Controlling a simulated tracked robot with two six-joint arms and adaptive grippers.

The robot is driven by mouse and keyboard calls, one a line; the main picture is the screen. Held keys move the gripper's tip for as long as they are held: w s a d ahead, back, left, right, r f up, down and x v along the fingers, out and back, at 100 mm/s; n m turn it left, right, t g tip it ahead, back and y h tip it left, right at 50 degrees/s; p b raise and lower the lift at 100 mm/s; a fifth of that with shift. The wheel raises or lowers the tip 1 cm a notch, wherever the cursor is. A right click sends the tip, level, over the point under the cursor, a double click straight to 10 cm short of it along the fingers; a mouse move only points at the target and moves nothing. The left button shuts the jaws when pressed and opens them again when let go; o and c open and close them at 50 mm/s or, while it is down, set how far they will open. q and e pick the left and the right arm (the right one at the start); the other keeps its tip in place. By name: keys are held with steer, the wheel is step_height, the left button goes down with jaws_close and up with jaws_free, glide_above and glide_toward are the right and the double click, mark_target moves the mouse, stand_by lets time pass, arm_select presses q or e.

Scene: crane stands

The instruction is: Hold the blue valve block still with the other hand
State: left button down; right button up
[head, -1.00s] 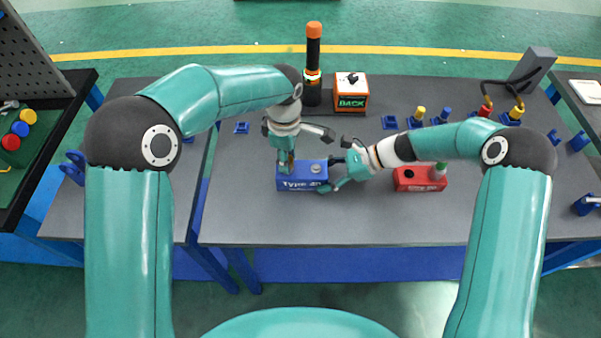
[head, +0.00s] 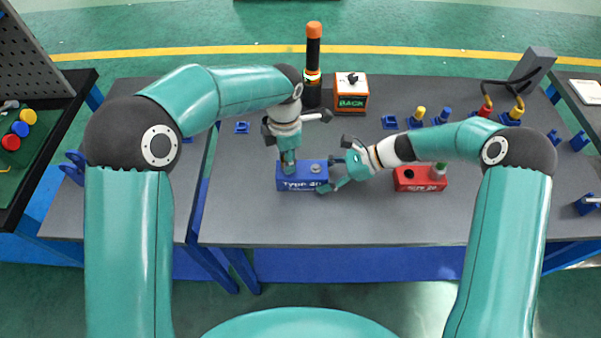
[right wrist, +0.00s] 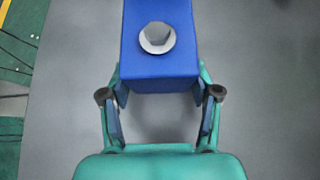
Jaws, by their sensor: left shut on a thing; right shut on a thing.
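The blue valve block (head: 302,184), lettered "Type 40", lies on the grey table top. A silver hex fitting (head: 315,168) sits on its right part and shows large in the right wrist view (right wrist: 157,38). My right gripper (head: 333,172) is shut on the block's right end. In the right wrist view the fingers (right wrist: 158,84) lie on both sides of that end. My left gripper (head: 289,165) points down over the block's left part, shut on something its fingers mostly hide. I cannot tell what the held thing is.
A red block (head: 419,179) with a green-topped fitting stands to the right. Behind are an orange-black cylinder (head: 313,62) and an orange box (head: 351,92) marked "BACK". Several blue holders stand at the back right. The table front is clear.

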arm_select(q)
steer(key=n, duration=0.3)
steer(key=shift+r, duration=0.15)
steer(key=c, duration=0.7)
jaws_free()
steer(key=shift+c, duration=1)
